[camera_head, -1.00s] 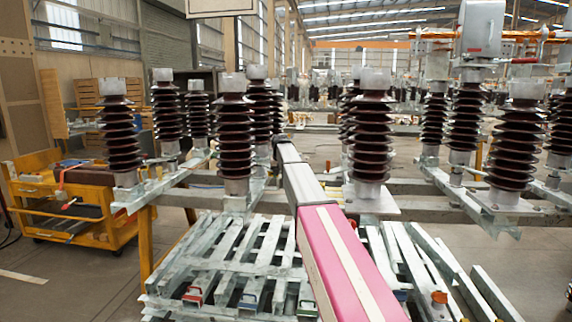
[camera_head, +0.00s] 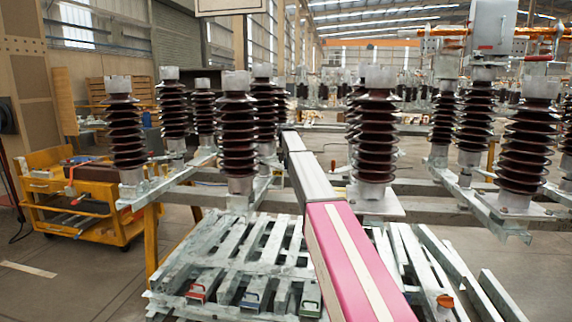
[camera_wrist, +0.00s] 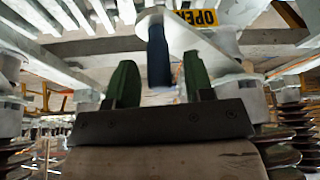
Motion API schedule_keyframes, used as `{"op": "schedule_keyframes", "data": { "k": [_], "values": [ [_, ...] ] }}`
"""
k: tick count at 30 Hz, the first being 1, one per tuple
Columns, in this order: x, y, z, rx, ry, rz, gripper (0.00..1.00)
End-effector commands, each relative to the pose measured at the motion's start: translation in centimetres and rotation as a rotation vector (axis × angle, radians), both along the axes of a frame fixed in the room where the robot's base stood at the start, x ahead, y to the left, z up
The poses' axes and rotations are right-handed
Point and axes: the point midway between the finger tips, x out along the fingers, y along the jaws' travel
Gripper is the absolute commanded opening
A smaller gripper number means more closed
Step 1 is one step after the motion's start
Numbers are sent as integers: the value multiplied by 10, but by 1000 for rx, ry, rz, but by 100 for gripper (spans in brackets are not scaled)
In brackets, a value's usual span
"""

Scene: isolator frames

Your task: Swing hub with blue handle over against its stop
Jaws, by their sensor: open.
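In the wrist view my gripper (camera_wrist: 155,82) is open, with its two dark green fingers apart. A dark blue handle (camera_wrist: 158,54) stands in the gap between the fingers, nearer the left one. Contact with either finger cannot be made out. The handle joins a pale grey metal plate of the hub (camera_wrist: 195,40). A yellow label reading OPEN (camera_wrist: 203,17) is beside the plate. The stop cannot be made out. In the head view, my gripper and this handle cannot be made out.
Ribbed brown insulators (camera_head: 374,140) stand on steel beams around the work area. Below is a stack of galvanised frames (camera_head: 235,255) with red, blue and green handles at its near end. A yellow cart (camera_head: 85,195) stands at left, with open floor before it.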

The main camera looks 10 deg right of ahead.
Motion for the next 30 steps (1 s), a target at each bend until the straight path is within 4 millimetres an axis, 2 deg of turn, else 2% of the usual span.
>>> {"op": "schedule_keyframes", "data": {
  "k": [6,16,20,21,26,30],
  "values": [
    [7,-1,-18,0,1,0,48],
    [8,-1,-20,0,0,0,48],
    [8,-1,-20,0,1,0,5],
    [8,-1,-20,0,1,0,0],
    [7,2,-20,0,1,-1,0],
    [5,25,-20,1,2,-16,0]
  ]
}}
